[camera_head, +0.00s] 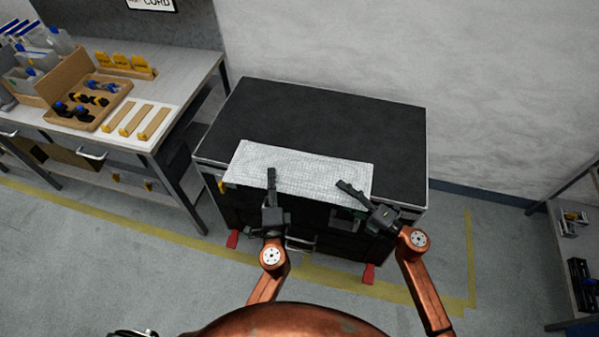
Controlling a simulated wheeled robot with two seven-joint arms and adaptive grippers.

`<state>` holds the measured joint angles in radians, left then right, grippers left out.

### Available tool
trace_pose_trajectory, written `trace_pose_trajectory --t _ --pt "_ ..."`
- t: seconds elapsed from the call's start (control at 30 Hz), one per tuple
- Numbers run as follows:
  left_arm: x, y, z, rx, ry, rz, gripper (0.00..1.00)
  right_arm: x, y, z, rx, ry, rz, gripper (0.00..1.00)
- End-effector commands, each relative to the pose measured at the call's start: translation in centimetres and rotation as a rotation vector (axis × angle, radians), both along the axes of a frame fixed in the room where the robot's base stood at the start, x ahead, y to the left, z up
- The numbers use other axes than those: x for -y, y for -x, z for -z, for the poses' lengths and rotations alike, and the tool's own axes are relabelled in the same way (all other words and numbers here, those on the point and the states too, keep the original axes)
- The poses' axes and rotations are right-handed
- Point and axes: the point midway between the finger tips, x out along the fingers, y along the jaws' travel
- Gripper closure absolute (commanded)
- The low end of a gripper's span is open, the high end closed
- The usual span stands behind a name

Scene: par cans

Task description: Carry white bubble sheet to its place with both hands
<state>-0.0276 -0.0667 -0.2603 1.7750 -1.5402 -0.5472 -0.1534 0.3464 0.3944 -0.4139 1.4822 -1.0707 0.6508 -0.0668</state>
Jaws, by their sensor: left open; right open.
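The white bubble sheet (300,168) lies flat along the front edge of a black-topped case (325,128), its near edge at the front rim. My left gripper (271,178) is open, with its fingers over the near edge of the sheet, left of the sheet's middle. My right gripper (350,190) is open, with its fingertips at the near edge of the sheet toward its right end. I cannot tell whether either gripper touches the sheet. The grippers hide small parts of the sheet's near edge and of the case's front.
A workbench (190,85) at the left holds a cardboard tray (85,103), a white sheet with wooden strips, and several bins. A shelf (575,220) stands at the right. The back of the case top is bare. Yellow tape (470,260) marks the floor.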

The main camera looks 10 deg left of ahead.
Motion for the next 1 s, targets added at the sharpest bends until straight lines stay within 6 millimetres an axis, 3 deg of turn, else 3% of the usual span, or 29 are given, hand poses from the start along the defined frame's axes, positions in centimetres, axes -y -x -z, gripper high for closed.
trace_pose_trajectory --t 0.2,0.47,0.9,1.0 --pt "-0.4 -1.16 0.0 0.0 0.0 -0.001 0.51 -1.12 -0.51 -0.01 -0.001 0.0 -0.001 0.4" --pt "-0.42 -1.19 0.02 -0.001 0.0 -0.001 0.52 -1.16 -0.53 0.0 -0.001 0.0 -0.001 0.41" --pt "-0.42 -1.17 0.05 -0.001 0.0 -0.001 0.82 -1.13 -0.53 0.0 -0.001 0.0 -0.001 0.71" --pt "-0.42 -1.16 0.07 -0.001 0.0 -0.001 0.85 -1.12 -0.52 0.0 -0.001 0.0 -0.001 0.78"
